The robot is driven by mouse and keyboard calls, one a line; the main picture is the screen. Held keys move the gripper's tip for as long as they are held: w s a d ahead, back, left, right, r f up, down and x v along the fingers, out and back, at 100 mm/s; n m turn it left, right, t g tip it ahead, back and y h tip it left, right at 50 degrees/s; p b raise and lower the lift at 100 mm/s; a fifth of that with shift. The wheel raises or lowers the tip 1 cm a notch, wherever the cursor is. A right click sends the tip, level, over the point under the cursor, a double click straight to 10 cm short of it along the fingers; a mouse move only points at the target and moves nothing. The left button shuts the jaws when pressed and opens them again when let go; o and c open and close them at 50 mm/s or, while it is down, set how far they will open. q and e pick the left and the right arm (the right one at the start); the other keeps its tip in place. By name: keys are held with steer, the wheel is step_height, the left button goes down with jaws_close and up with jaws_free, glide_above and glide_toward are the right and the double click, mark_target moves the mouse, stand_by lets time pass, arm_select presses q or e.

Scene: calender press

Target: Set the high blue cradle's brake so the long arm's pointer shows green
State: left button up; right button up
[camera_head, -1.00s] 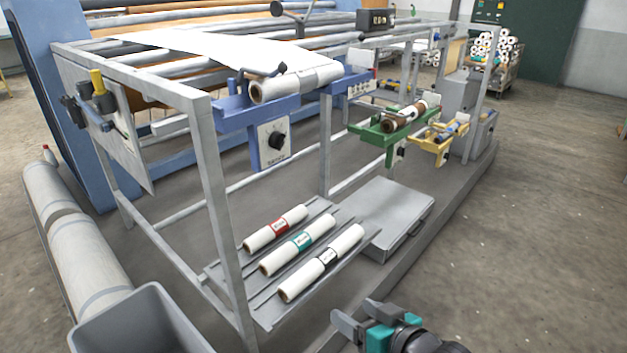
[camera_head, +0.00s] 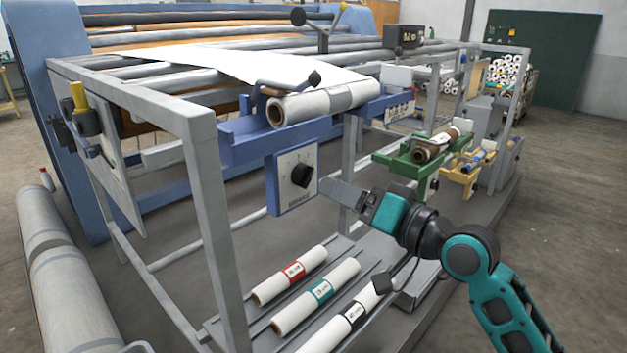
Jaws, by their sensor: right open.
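The high blue cradle (camera_head: 240,147) holds a white roll (camera_head: 310,104) and is fixed to the grey frame. A dark arm with a ball end (camera_head: 290,85) lies over the roll; I cannot make out a pointer or green mark on it. My right gripper (camera_head: 347,197) is open and empty, just right of the plate, apart from the knob in the picture. My left gripper is not in view.
A green cradle (camera_head: 405,162) and a yellow cradle (camera_head: 462,178) sit farther right, lower down. Labelled white rolls (camera_head: 320,290) lie on a rack below. A grey frame post (camera_head: 208,190) stands left of the plate. Open floor lies at right.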

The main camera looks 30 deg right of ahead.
mark_target(310, 181)
steer(key=x, duration=0.7)
steer(key=shift+w, duration=0.2)
steer(key=c, duration=1)
